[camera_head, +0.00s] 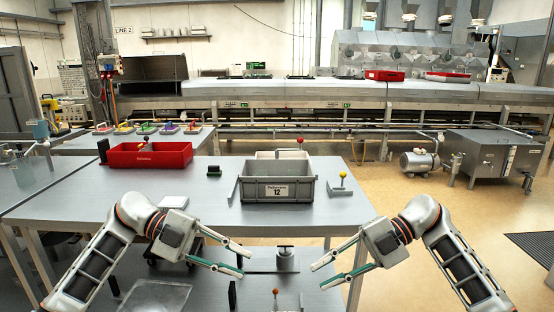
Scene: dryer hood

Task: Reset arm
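My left gripper (240,259) hangs over the front of the near table, its two fingers spread apart and nothing between them. My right gripper (318,277) is to the right of it, pointing left, also with its fingers spread and empty. The two grippers face each other with a gap between them. Both arms are raised from the bottom corners of the view. Neither gripper touches the grey bin (277,191) marked 12, which stands on the table beyond them.
A red bin (150,155) stands at the table's left. A lower surface with a clamp-like metal piece (285,258) lies below the grippers.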

